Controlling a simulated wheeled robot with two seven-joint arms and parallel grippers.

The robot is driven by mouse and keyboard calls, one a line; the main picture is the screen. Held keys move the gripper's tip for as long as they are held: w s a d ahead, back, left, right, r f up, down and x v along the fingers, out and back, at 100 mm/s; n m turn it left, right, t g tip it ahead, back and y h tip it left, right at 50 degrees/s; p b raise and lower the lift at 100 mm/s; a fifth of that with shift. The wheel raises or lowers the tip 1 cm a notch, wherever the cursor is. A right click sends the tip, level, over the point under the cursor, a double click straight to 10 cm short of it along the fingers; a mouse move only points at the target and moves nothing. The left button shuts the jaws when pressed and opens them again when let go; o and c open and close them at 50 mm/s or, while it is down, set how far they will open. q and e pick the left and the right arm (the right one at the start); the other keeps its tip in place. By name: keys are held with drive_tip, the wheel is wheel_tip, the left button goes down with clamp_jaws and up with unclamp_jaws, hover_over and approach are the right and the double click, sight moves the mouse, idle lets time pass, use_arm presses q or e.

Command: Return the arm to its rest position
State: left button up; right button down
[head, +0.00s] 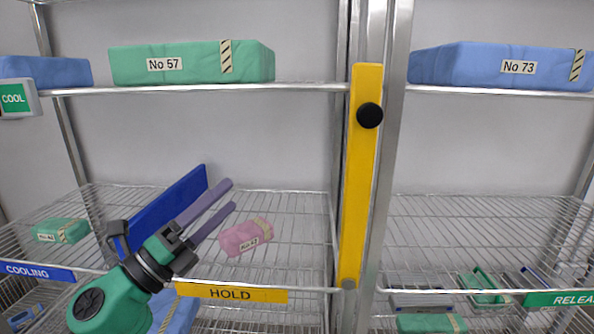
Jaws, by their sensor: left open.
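My left arm is green and black and comes in from the lower left. Its gripper (232,195) is open and empty, with two purple-grey fingers reaching over the wire shelf above the HOLD label (232,293). A pink wrapped pack (246,237) with a number tag lies on that shelf, just right of and below the fingertips, apart from them as far as I can tell. My right gripper does not show.
A blue divider (168,211) stands behind my left gripper. A yellow bar (361,180) with a black knob rises right of the HOLD bay. A green pack (61,231) lies in the COOLING bay. Large packs fill the upper shelf. The right middle shelf (470,225) is bare.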

use_arm(q)
drive_tip(key=w+a+f+n+t+y, duration=0.35)
drive_tip(key=a+f+n+y, duration=0.6)
drive_tip(key=n+y, duration=0.7)
drive_tip(key=s+a+f+n+g+y, duration=0.1)
drive_tip(key=s+a+f+n+g, duration=0.15)
drive_tip(key=f+n, duration=0.35)
drive_tip(key=s+a+f+n+g+y, duration=0.1)
drive_tip(key=s+a+f+n+g, duration=0.2)
drive_tip(key=f, duration=0.5)
drive_tip(key=s+d+f+n+g+h, duration=0.25)
drive_tip(key=s+f+g, duration=0.25)
drive_tip(key=s+f, duration=0.4)
drive_tip(key=s+d+f+n+g+h, duration=0.1)
drive_tip(key=s+d+f+n+g, duration=0.15)
drive_tip(key=s+f+g, duration=0.5)
drive_tip(key=s+f, duration=0.3)
drive_tip(key=f, duration=2)
drive_tip(key=s+a+f+g, duration=0.1)
drive_tip(key=s+a+f, duration=0.2)
drive_tip(key=s+f, duration=1.2)
drive_tip(key=shift+s+f+y, duration=0.2)
drive_tip(key=shift+s+y, duration=0.1)
drive_tip(key=shift+s, duration=0.9)
